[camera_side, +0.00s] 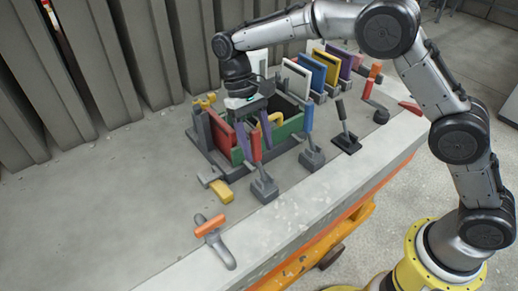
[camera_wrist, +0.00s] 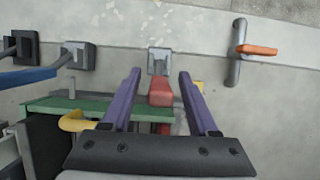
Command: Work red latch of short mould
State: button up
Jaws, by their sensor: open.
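The red latch's handle (camera_side: 256,143) stands upright on a grey base (camera_side: 264,188) at the front of the mould. The mould (camera_side: 291,127) has green sides, a red end panel (camera_side: 222,134) and a grey frame. My gripper (camera_side: 257,152) is open above the mould's near end, with its purple fingers pointing down by the handle. In the wrist view, the red handle (camera_wrist: 161,92) shows between the spread fingers of my gripper (camera_wrist: 160,73), with a gap on each side. Whether the fingertips are level with the handle is hard to tell.
A blue-handled latch (camera_side: 308,119) and a black-handled latch (camera_side: 343,112) stand to the right. Coloured panels (camera_side: 325,68) stand in a rack behind. A yellow-handled tool (camera_side: 220,191) and an orange-handled tool (camera_side: 210,226) lie at front left. The left of the table is clear.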

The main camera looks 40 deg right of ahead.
jog(key=shift+x, duration=0.9)
grip_shut()
dwell(0.9)
